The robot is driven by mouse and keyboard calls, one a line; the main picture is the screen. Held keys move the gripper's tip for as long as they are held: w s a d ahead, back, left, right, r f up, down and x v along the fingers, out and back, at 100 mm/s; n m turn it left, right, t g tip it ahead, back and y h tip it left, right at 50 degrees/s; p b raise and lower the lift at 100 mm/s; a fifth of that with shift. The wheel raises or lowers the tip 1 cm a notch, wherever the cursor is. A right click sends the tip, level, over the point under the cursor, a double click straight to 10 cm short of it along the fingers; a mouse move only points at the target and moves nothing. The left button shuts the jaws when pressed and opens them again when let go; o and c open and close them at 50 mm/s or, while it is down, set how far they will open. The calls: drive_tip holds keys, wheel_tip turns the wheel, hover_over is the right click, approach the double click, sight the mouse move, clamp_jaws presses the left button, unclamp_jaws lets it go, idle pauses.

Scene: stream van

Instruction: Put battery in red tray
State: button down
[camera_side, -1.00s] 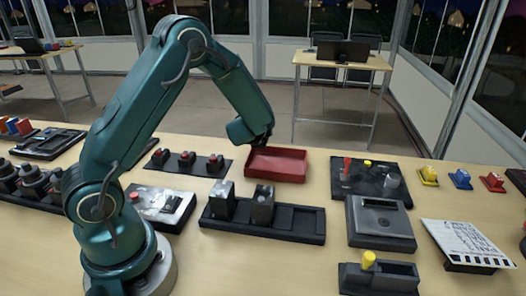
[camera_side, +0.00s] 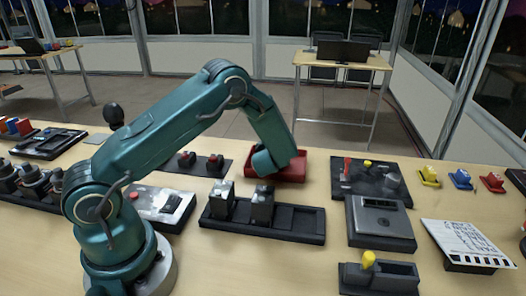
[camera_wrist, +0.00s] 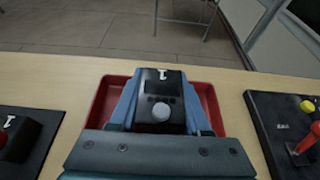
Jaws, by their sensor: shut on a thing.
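My gripper (camera_wrist: 162,108) is shut on a dark battery (camera_wrist: 158,84), seen in the wrist view between the two blue fingers. The battery has a pale round knob and a white "1" mark on its dark face. The red tray (camera_wrist: 213,100) shows on both sides of the fingers, so the battery is over or within its outline. I cannot tell whether it touches the tray floor. In the side view the red tray (camera_side: 292,178) is partly covered by my wrist, which hides the fingertips and the held battery.
A black holder (camera_side: 300,222) with two grey blocks and empty slots lies in front of the tray. A black panel with red buttons (camera_side: 200,168) lies left; a dark board with a red lever (camera_side: 370,178) lies right. Bare table shows around the tray.

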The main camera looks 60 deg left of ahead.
drive_tip(key=shift+f, duration=0.15)
drive_tip(key=shift+c, duration=1.8)
unclamp_jaws()
